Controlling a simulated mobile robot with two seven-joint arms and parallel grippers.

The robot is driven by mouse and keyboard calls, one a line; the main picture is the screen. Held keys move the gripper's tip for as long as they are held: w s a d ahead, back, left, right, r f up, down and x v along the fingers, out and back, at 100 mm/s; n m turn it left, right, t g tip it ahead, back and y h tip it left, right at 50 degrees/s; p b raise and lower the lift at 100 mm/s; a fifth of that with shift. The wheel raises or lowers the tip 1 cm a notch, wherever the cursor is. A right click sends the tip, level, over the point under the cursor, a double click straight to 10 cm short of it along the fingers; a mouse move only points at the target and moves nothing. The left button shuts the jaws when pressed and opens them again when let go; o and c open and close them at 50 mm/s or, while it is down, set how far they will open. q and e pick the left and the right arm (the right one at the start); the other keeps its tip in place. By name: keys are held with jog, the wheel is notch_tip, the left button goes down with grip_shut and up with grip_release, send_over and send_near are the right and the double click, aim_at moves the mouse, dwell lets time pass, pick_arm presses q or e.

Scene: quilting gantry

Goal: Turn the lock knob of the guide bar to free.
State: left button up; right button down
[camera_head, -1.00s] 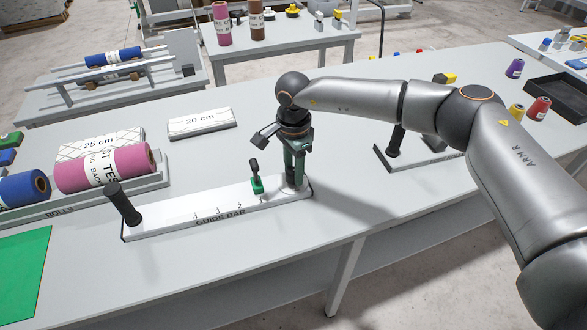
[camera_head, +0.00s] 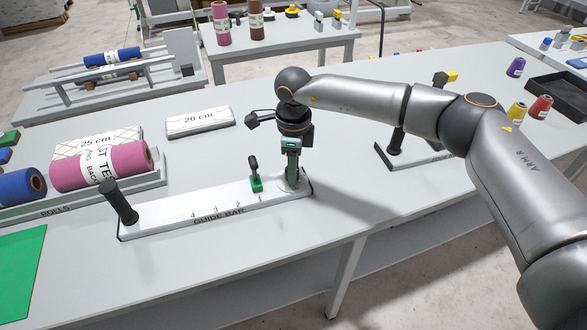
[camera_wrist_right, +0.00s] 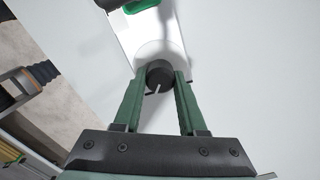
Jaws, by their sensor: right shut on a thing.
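The guide bar (camera_head: 160,222) is a long white plate lying on the grey table, marked with numbers and a "GUIDE BAR" label. A dark post (camera_head: 120,203) stands at its left end. A green slider with a black lever (camera_head: 256,182) sits right of its middle. The lock knob is at the right end; it is dark and round with a pale pointer line in the right wrist view (camera_wrist_right: 158,74). My right gripper (camera_wrist_right: 159,80) points down there, its green fingers shut on the knob's sides. In the head view the gripper (camera_head: 292,182) mostly hides the knob. My left gripper is not in view.
Rolls in a holder (camera_head: 90,190) and a white "20 cm" block (camera_head: 200,122) lie left and behind. A second plate with a dark handle (camera_head: 397,142) stands to the right. The table in front of the bar is clear.

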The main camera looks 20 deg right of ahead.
jog(key=m, duration=0.5)
jog(key=shift+b, duration=0.3)
jog(key=shift+a+m, duration=0.1)
jog(key=shift+m, duration=2.4)
jog(key=shift+c, duration=2.3)
grip_release()
jog(key=shift+s, duration=0.1)
notch_tip(320, 180, up, 13)
jog(key=b, duration=0.1)
jog(key=shift+f, duration=0.2)
